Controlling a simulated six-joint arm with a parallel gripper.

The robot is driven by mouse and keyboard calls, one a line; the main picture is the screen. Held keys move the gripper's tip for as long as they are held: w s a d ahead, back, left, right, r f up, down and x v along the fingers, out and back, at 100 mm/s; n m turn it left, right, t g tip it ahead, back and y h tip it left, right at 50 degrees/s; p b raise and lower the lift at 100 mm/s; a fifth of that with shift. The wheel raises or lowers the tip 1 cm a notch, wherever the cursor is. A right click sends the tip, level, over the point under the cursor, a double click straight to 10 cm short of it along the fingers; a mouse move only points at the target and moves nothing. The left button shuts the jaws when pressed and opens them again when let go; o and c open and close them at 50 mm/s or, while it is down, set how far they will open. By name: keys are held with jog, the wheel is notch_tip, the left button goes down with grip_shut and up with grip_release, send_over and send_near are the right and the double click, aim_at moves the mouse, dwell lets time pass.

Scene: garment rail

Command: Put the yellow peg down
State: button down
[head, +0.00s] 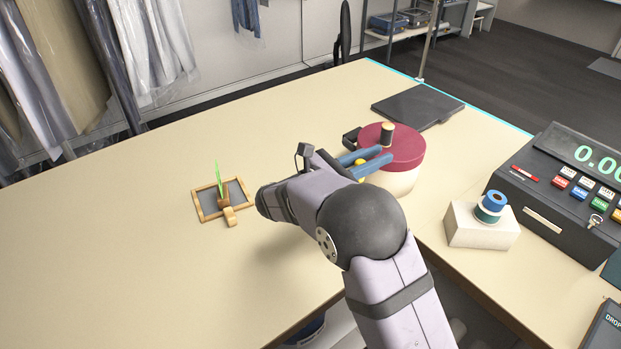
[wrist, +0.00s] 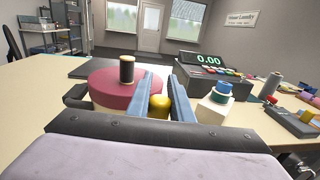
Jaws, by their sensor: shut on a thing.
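My gripper (head: 372,157) has two blue fingers and reaches to the right beside the round box with a crimson lid. The yellow peg (head: 360,168) shows as a small yellow piece between the fingers. In the wrist view the yellow peg (wrist: 159,106) has a rounded end and sits between the blue fingers of my gripper (wrist: 167,85). The gripper is shut on it. Most of the peg is hidden by the fingers and arm, so I cannot tell what lies directly under it.
The round box (head: 402,180) stands close by with a dark spool (head: 387,133) on its lid. A black slab (head: 418,106) lies behind. A white block (head: 482,230) with tape rolls (head: 491,206) and a till (head: 575,190) stand right. A wooden-framed tray (head: 205,204) is left. The front-left table is clear.

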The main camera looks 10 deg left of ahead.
jog(key=w+a+r+n+t+y+b, duration=0.1)
jog(key=w+a+n+t+y+b, duration=0.5)
jog(key=w+a+n+y+b, duration=0.85)
jog(key=shift+w+a+f+m+y+p, duration=0.45)
jog(key=shift+f+p, duration=0.6)
jog(key=shift+f, duration=1.3)
jog(key=shift+w+a+f+m+y+p, duration=0.4)
jog(key=shift+f+p, duration=0.7)
jog(key=shift+f, duration=1.25)
jog(key=shift+w+a+f+m+y+p, duration=0.25)
jog(key=shift+w+f+m+p, duration=0.6)
jog(key=shift+f, duration=1.5)
jog(key=shift+s+f+n+h, duration=0.15)
jog(key=shift+s+n+h, duration=0.1)
jog(key=shift+f, duration=0.2)
jog(key=c, duration=1.6)
grip_release()
jog(key=shift+r, duration=0.15)
